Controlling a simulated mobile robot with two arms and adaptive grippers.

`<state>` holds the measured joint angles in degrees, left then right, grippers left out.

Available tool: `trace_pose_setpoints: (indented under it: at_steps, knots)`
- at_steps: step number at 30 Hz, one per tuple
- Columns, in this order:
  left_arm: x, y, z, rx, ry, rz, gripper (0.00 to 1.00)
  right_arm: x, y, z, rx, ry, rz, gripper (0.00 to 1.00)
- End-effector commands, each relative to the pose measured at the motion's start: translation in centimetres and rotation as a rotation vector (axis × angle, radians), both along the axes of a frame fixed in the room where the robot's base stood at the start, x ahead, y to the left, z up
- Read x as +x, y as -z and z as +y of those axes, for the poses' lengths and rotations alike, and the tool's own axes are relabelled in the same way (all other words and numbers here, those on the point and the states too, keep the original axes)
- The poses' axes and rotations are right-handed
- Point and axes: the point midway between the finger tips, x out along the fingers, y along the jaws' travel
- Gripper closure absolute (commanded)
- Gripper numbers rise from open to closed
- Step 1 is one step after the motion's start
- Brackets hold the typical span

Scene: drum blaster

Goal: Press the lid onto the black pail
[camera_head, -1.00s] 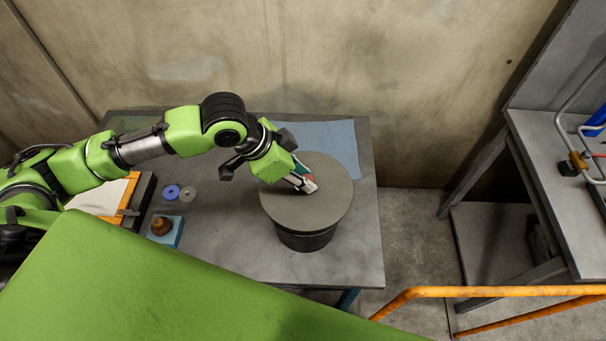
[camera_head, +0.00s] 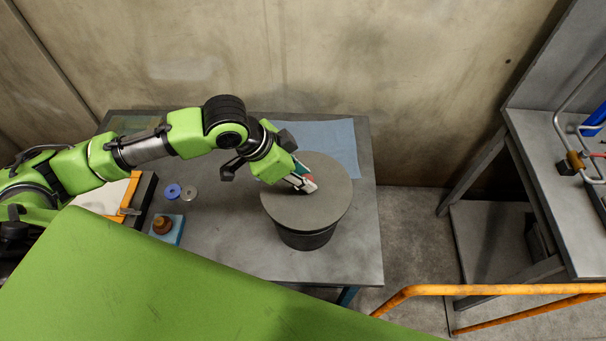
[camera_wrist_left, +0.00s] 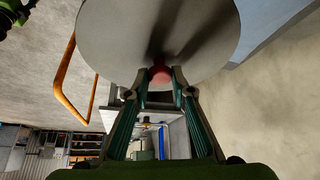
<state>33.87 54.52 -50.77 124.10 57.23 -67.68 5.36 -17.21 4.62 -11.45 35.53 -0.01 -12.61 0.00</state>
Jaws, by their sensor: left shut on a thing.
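The flat grey round lid (camera_head: 325,205) lies over the black pail (camera_head: 306,240), covering its mouth. The pail stands on the grey table near its right end. I cannot tell whether the lid's rim touches the pail all round. My left gripper (camera_head: 304,183) reaches down to the middle of the lid. In the left wrist view, its two fingers (camera_wrist_left: 160,80) are shut on the red knob (camera_wrist_left: 160,71) of the lid (camera_wrist_left: 120,35). The pail's rim is hidden under the lid. My right gripper is not in view.
A blue cloth (camera_head: 335,140) lies behind the pail. A blue ring (camera_head: 172,191), a grey ring (camera_head: 190,193) and a brown knob-shaped thing on a blue block (camera_head: 167,230) are at the left. An orange rail (camera_head: 470,290) runs at the lower right.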

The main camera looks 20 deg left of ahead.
Motion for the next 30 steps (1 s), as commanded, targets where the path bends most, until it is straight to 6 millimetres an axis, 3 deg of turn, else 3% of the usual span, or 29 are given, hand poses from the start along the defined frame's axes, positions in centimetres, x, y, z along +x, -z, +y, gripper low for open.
trace_pose_setpoints:
  at_steps: [1,3,16,30]
  knots:
    - [0.0,0.0,0.0,-0.001,0.000,-0.001,0.70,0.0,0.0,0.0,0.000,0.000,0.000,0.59]
    - [0.0,-0.1,0.0,-0.001,0.000,-0.001,0.58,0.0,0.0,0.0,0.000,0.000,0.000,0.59]
    - [-0.1,-0.7,0.4,0.002,-0.001,-0.002,0.58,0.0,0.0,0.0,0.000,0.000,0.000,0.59]
    - [-3.0,-8.6,3.9,0.002,-0.002,-0.003,0.58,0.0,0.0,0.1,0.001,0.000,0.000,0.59]
